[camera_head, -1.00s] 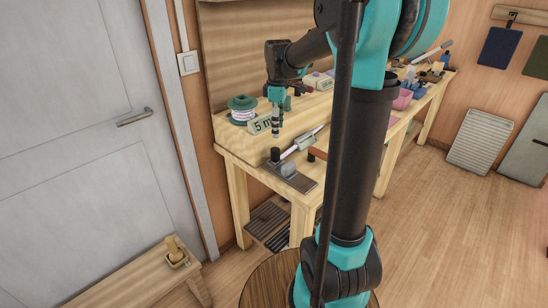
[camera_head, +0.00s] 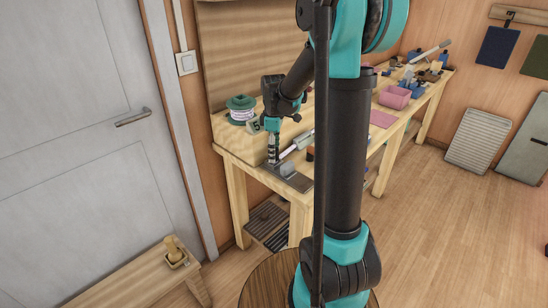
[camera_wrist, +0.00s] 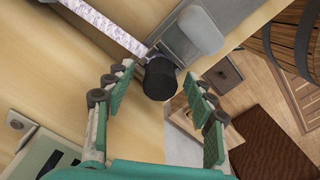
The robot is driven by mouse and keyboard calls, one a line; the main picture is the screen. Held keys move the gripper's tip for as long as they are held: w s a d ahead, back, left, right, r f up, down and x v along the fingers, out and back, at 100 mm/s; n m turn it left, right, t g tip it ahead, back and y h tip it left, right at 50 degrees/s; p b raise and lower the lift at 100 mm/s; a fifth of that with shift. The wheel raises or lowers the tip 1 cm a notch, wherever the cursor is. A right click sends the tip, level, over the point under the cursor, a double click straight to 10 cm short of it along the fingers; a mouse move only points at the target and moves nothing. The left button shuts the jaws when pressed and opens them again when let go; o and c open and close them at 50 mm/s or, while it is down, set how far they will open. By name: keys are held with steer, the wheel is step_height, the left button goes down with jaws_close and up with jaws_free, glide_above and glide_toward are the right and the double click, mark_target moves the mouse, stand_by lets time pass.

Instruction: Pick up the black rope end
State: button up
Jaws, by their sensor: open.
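The black rope end (camera_wrist: 160,77) is a dark cylinder at the end of a pale patterned rope (camera_wrist: 104,24) in the wrist view. My gripper (camera_wrist: 158,84) is open, with one green-padded finger on each side of the black end. A gap shows on both sides, and the pads do not press on it. In the head view my gripper (camera_head: 273,160) points down at the near left part of the workbench (camera_head: 236,150). It hides the black end there. The pale rope (camera_head: 297,145) shows to its right.
A grey metal plate with a raised block (camera_wrist: 203,28) lies close beside the black end. A pink bin (camera_head: 395,97) is farther along the bench.

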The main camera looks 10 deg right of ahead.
steer(key=shift+c, duration=0.6)
jaws_close()
steer(key=shift+r, duration=0.15)
